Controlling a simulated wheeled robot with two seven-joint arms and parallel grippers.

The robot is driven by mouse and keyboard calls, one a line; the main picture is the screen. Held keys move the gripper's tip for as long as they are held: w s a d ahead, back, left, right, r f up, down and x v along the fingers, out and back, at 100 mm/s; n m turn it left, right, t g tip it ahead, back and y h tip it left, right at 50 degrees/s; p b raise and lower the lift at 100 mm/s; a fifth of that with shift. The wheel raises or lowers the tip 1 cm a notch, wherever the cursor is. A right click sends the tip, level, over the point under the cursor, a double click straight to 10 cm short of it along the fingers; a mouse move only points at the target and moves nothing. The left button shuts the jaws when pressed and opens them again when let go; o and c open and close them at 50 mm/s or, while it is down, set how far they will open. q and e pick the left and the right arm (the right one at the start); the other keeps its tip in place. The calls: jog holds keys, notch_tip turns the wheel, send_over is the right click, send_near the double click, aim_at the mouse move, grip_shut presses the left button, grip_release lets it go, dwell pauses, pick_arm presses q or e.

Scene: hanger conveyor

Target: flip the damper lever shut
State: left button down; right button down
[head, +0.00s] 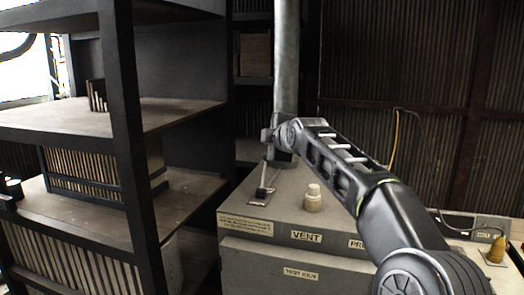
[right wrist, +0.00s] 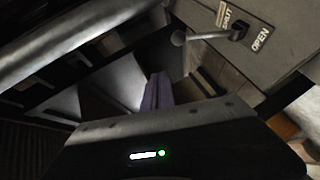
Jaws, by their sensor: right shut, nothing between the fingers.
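The damper lever (head: 262,183) stands on a small plate at the left of the grey cabinet's top. In the right wrist view the lever (right wrist: 207,36) is a thin metal bar with a round knob at its free end, jutting left from a dark pivot. SHUT and OPEN labels flank the pivot on the plate (right wrist: 245,22). My right gripper (head: 269,140) is above and beyond the lever, close to the vertical pipe. Its fingers (right wrist: 159,78) are together and empty, apart from the lever's knob. My left gripper is not in view.
The grey cabinet (head: 308,240), labelled VENT, carries a cream knob (head: 313,198) right of the lever. A vertical metal pipe (head: 286,60) rises behind. Dark shelving (head: 130,150) stands at the left.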

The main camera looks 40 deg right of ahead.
jog(key=shift+s+a+r+b, duration=0.25)
jog(key=shift+s+r, duration=0.45)
jog(key=shift+s, duration=0.25)
jog(key=shift+s+a+r+b, duration=0.1)
jog(key=shift+s+a+r, duration=0.15)
jog(key=shift+s+r, duration=0.55)
jog(key=shift+s+f, duration=0.1)
jog(key=shift+s, duration=0.05)
